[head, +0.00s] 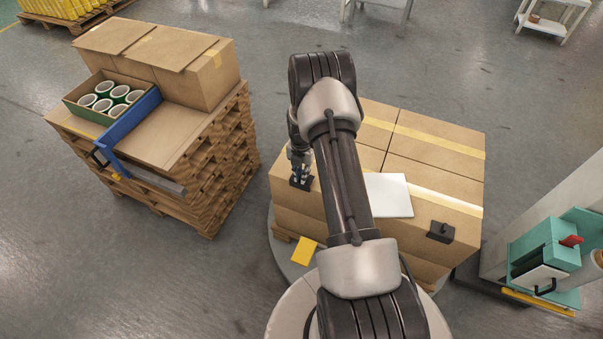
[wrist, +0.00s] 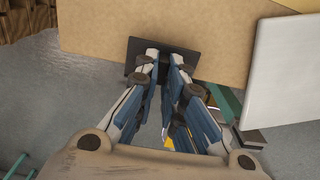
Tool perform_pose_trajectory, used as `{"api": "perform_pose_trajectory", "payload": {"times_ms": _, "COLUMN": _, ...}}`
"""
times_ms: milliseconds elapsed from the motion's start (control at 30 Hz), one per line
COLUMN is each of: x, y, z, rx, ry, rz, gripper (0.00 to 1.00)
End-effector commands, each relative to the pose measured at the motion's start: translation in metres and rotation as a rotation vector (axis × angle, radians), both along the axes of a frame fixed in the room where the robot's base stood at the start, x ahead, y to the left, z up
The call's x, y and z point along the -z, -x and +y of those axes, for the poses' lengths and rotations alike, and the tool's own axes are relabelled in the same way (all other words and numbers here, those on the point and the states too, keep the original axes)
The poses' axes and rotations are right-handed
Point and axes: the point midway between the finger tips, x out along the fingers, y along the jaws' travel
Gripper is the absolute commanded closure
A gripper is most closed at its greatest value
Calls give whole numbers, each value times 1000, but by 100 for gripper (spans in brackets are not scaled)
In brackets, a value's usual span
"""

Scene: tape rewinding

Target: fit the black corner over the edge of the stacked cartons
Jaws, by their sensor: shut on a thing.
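The stacked cartons (head: 434,142) are brown with yellow tape and stand on a pallet. My gripper (head: 300,178) is at the left part of the stack and is shut on a black corner (head: 301,186). In the wrist view my gripper's fingers (wrist: 166,58) close on the middle of the black corner (wrist: 204,66), which lies across the edge of a carton (wrist: 200,28). The fingers hide its middle, and I cannot tell whether it touches the carton. A second black corner (head: 440,232) with a raised grip sits at the stack's front right.
A white sheet (head: 389,195) lies on the cartons right of my arm; it also shows in the wrist view (wrist: 285,70). A yellow card (head: 304,251) is below the stack. Left stands a pallet pile (head: 215,165) with a tray of tape rolls (head: 85,113).

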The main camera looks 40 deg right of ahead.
Motion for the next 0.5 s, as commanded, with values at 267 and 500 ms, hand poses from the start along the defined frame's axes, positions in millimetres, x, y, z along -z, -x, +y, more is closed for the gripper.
{"api": "perform_pose_trajectory", "payload": {"times_ms": 267, "x": 7, "y": 0, "z": 0, "rx": 0, "ry": 0, "rz": 0, "gripper": 100}}
{"api": "perform_pose_trajectory", "payload": {"times_ms": 500, "x": 11, "y": 0, "z": 0, "rx": 0, "ry": 0, "rz": 0, "gripper": 100}}
